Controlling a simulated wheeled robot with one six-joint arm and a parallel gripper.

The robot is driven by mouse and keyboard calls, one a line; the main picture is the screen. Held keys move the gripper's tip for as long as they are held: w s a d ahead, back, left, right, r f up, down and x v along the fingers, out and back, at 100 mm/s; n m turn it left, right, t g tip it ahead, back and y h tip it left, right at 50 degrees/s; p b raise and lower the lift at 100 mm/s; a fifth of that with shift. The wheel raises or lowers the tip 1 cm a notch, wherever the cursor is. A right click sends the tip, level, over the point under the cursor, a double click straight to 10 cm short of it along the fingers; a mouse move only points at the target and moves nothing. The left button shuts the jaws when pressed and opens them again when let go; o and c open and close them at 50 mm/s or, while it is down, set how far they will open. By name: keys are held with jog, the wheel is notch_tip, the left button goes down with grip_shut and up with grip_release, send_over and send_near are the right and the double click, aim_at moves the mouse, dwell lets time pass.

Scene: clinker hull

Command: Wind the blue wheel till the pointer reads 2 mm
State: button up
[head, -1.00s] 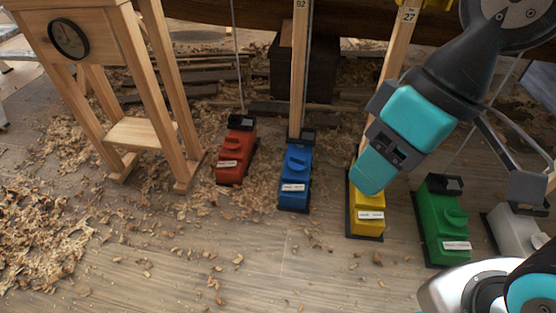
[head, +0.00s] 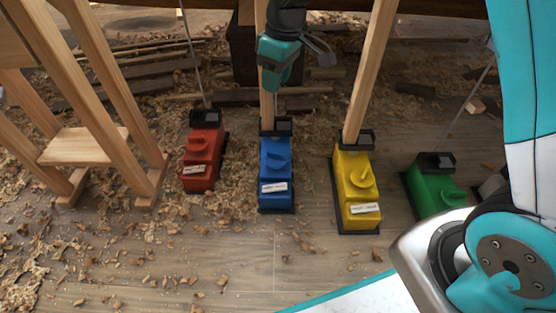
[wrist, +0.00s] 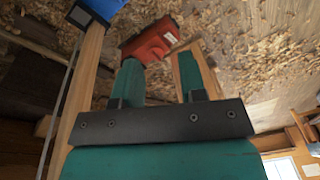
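The blue unit (head: 275,185) stands on the floor at the foot of a wooden post, between a red and a yellow one. Its small blue wheel (head: 277,161) is on its upper face; a white label below is too small to read. My gripper (head: 275,86) is above and behind it, beside the post and apart from the wheel. In the wrist view the two teal fingers (wrist: 158,72) are spread with nothing held between them. The blue unit (wrist: 103,6) is cut by the top edge there. No pointer or scale can be read now.
The red unit (head: 203,158), yellow unit (head: 356,190) and green unit (head: 432,188) stand in the same row. Wooden posts rise behind the blue and yellow ones. A wooden stand (head: 84,147) is at left. Shavings litter the floor; planks in front are mostly clear.

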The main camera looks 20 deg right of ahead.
jog(key=w+d+f+b, duration=0.2)
jog(key=w+f, duration=0.5)
jog(key=f, duration=0.5)
jog(key=n+h+b, duration=0.1)
jog(key=h, duration=0.1)
send_over(278, 154)
notch_tip(278, 154, down, 9)
notch_tip(278, 154, down, 17)
jog(key=b, duration=0.9)
jog(key=shift+w+r, duration=0.1)
jog(key=shift+r, duration=0.1)
jog(key=shift+c, duration=0.4)
grip_shut()
